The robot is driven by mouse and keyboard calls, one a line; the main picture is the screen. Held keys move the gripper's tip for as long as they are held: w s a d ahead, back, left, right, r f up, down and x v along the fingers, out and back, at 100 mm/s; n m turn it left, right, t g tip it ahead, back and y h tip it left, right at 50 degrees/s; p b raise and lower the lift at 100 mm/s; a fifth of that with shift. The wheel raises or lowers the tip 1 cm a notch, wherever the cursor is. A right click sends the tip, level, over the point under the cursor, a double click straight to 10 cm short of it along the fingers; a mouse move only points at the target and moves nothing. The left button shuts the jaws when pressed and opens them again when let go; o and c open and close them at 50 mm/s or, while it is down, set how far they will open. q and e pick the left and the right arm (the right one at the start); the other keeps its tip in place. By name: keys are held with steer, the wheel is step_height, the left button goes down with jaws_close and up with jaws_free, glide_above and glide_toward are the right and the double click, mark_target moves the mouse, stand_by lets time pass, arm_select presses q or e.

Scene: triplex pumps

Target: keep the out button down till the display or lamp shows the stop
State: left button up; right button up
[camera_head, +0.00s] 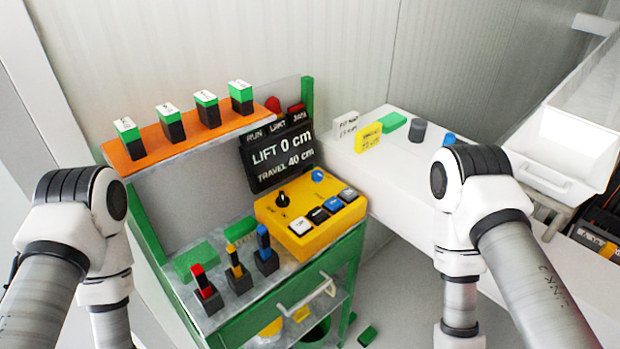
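A yellow control box (312,226) stands on the green cart's top, at the middle of the view.
An orange shelf (190,146) holds several green-and-black blocks. Red, yellow and blue upright pieces stand in black holders (240,281) left of the box. A white bench (400,170) with tags lies right. A green piece (368,335) is on the floor.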

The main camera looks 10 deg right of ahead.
jaws_close()
stand_by(1.0)
